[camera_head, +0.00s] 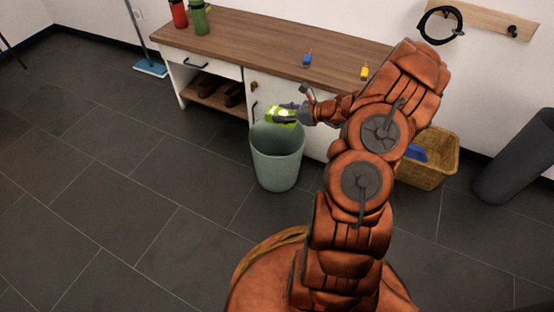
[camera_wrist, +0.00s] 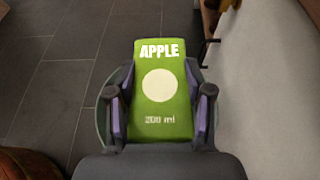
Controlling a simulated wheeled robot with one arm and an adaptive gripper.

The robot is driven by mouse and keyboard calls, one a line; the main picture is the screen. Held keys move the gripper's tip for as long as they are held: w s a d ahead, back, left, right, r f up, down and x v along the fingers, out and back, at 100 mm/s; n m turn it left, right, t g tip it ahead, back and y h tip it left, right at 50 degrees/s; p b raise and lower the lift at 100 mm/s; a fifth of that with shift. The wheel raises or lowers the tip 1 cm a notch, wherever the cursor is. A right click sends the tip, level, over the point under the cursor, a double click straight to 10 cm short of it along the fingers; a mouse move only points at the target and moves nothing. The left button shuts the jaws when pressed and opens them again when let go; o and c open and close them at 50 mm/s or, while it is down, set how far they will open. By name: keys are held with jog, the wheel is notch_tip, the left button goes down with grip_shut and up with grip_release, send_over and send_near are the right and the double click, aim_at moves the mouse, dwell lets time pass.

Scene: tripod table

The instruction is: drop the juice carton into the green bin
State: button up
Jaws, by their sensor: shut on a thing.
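The juice carton (camera_head: 281,114) is bright green with a pale round mark. In the wrist view the carton (camera_wrist: 160,90) shows the words "APPLE" and "200 ml". My gripper (camera_head: 290,116) is shut on it, with one finger on each side, as the wrist view of my gripper (camera_wrist: 158,105) shows. The green bin (camera_head: 277,165) is a pale grey-green round bin on the floor, open at the top. In the head view the carton appears over the bin's rim. In the wrist view the bin's rim (camera_wrist: 102,120) shows behind the carton, which hides most of its opening.
A wooden-topped cabinet (camera_head: 260,40) with white fronts stands behind the bin. Red (camera_head: 179,13) and green (camera_head: 199,18) bottles and small blue (camera_head: 307,60) and yellow (camera_head: 364,72) items are on it. A wicker basket (camera_head: 440,165) stands at right. Tiled floor at left is clear.

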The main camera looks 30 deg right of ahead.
jog(key=shift+f+b, duration=1)
jog(key=shift+f, duration=0.4)
jog(key=o, duration=0.8)
jog(key=shift+o, duration=0.2)
jog(key=shift+r, duration=0.1)
jog(key=v, duration=1.2)
